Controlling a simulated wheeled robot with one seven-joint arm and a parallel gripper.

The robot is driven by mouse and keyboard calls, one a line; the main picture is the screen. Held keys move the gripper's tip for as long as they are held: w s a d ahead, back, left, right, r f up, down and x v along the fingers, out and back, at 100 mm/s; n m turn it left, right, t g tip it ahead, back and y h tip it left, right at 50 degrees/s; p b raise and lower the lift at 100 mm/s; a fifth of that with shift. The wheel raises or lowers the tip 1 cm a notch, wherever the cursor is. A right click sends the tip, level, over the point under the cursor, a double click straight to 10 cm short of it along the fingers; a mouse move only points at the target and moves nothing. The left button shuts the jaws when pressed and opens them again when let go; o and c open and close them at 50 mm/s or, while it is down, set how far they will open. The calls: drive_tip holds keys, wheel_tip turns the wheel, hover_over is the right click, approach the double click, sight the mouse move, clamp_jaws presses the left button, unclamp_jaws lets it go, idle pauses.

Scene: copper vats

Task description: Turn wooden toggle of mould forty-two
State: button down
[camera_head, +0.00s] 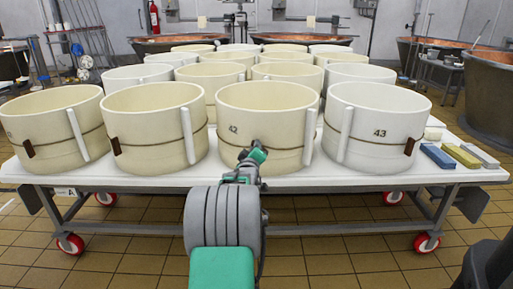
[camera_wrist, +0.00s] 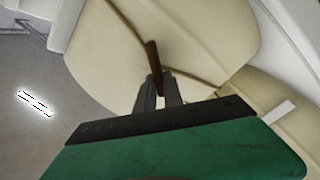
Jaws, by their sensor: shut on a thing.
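Mould forty-two (camera_head: 285,105) is a cream round mould marked "42" in the front row on the white table. A dark cord runs round it. My gripper (camera_head: 257,146) reaches its front wall just below the number. In the wrist view, my gripper (camera_wrist: 160,92) is shut on the brown wooden toggle (camera_wrist: 153,55), which stands across the cord on the mould's wall (camera_wrist: 100,60). The toggle's lower end is between the fingers. In the head view, my gripper and wrist hide the toggle.
Mould forty-three (camera_head: 362,115) stands close on the right, and another cream mould (camera_head: 150,115) close on the left. More moulds stand behind. Blue (camera_head: 437,157) and yellow (camera_head: 462,157) blocks lie at the table's right end. Copper vats (camera_head: 490,85) stand further back.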

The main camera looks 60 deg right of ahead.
drive_tip(key=shift+w+a+f+n+p, duration=0.1)
drive_tip(key=shift+f+n+p, duration=0.1)
drive_tip(key=shift+n, duration=1.05)
drive_tip(key=shift+w+d+f+n+p, duration=0.1)
drive_tip(key=shift+f+n+p, duration=0.1)
drive_tip(key=shift+n, duration=1.1)
drive_tip(key=shift+w+a+f+n+p, duration=0.1)
drive_tip(key=shift+f+n, duration=0.1)
drive_tip(key=shift+n, duration=1.05)
drive_tip(key=c, duration=1.5)
unclamp_jaws()
drive_tip(key=shift+s, duration=0.1)
drive_tip(key=shift+o, duration=0.2)
drive_tip(key=p+v, duration=0.2)
drive_tip(key=v, duration=0.5)
drive_tip(key=shift+a, duration=0.4)
